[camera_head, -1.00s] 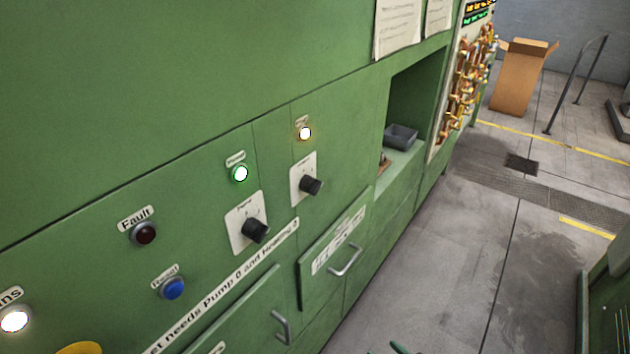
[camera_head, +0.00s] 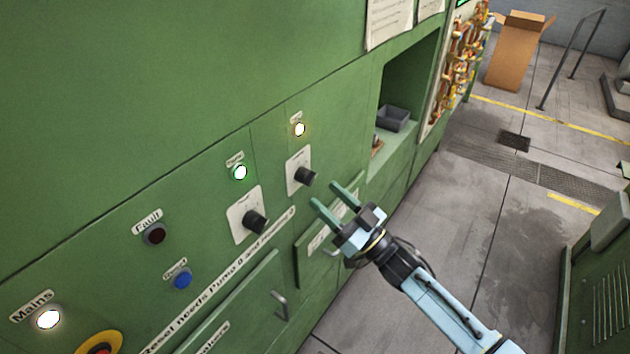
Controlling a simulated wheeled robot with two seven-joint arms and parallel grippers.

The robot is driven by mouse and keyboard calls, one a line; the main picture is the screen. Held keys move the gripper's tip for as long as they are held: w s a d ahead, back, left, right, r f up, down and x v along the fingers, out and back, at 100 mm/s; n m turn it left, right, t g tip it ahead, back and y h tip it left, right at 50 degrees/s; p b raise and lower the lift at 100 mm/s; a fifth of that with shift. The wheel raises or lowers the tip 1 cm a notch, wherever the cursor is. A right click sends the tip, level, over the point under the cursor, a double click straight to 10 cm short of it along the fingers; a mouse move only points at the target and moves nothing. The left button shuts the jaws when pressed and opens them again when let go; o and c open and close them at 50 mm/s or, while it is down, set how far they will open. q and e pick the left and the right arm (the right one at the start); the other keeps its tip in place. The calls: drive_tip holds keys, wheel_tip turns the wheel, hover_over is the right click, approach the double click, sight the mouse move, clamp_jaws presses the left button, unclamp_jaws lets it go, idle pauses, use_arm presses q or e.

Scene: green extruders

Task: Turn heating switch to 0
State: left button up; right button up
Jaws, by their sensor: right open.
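Two black rotary knobs on white plates sit on the green panel. The right knob (camera_head: 305,176) is below a lit pale lamp (camera_head: 300,129). The small labels are too blurred to tell for certain which is the heating switch, and the knob settings cannot be read. My right gripper (camera_head: 323,193) is open and empty, its green fingers pointing at the panel just right of and below the right knob, seemingly apart from it. My left gripper is out of view.
The panel also has a dark Fault lamp (camera_head: 154,234), a blue button (camera_head: 183,278), a lit Mains lamp (camera_head: 48,318) and a red-and-yellow control (camera_head: 99,346). A drawer handle (camera_head: 281,305) sticks out below. A grey bin (camera_head: 393,118) stands in the recess.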

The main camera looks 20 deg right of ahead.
sight(310, 181)
drive_tip(key=shift+p+x, duration=0.3)
drive_tip(key=shift+x, duration=2)
drive_tip(key=shift+f, duration=0.1)
drive_tip(key=c, duration=1)
